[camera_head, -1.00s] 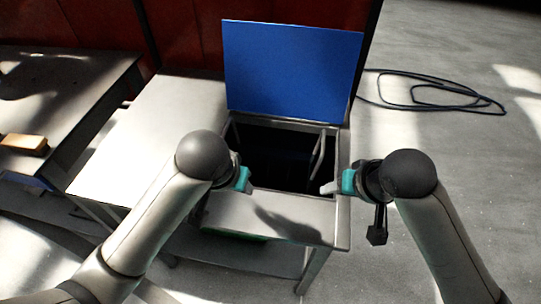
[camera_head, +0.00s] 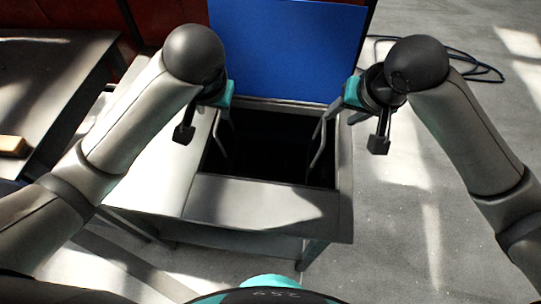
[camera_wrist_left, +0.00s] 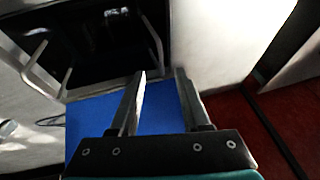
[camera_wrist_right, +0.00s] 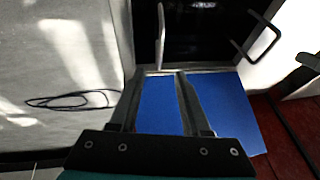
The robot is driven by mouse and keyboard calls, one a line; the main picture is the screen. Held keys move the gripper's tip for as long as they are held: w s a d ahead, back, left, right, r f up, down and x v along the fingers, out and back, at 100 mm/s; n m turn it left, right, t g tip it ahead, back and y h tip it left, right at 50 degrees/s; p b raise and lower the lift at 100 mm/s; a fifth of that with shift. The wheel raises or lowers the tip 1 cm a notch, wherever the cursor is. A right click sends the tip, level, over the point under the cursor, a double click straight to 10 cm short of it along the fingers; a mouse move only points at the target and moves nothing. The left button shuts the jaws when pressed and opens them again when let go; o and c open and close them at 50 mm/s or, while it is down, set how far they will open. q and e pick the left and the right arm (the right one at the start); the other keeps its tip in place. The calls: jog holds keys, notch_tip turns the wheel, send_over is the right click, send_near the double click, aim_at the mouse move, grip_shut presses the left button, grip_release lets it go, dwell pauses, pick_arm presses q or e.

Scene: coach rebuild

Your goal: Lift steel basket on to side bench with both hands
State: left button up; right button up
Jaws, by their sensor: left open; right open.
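The steel basket sits down in a dark square tank; its body is lost in the dark. Its left handle (camera_head: 224,132) and right handle (camera_head: 319,141) stand up at the opening's sides. Both handles show in the left wrist view, one of them a bent bar (camera_wrist_left: 153,42), and in the right wrist view (camera_wrist_right: 161,35). My left gripper (camera_wrist_left: 160,73) is open and empty above the tank's far left corner. My right gripper (camera_wrist_right: 161,73) is open and empty above the far right corner. A pale side bench top (camera_head: 160,165) adjoins the tank on the left.
A blue lid (camera_head: 285,50) stands upright behind the tank. A darker bench (camera_head: 50,75) with a yellowish block (camera_head: 12,146) is at far left. A dark cable (camera_head: 470,68) lies on the floor at right. The tank's pale front ledge (camera_head: 255,203) is clear.

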aim_at(217, 125)
pick_arm(q)
jog(key=x, duration=1.4)
jog(key=shift+w+f, duration=0.2)
jog(key=shift+f, duration=0.15)
pick_arm(e)
jog(key=x, duration=1.4)
jog(key=shift+w+f, duration=0.25)
jog(key=shift+f, duration=0.1)
pick_arm(q)
grip_shut()
pick_arm(e)
grip_shut()
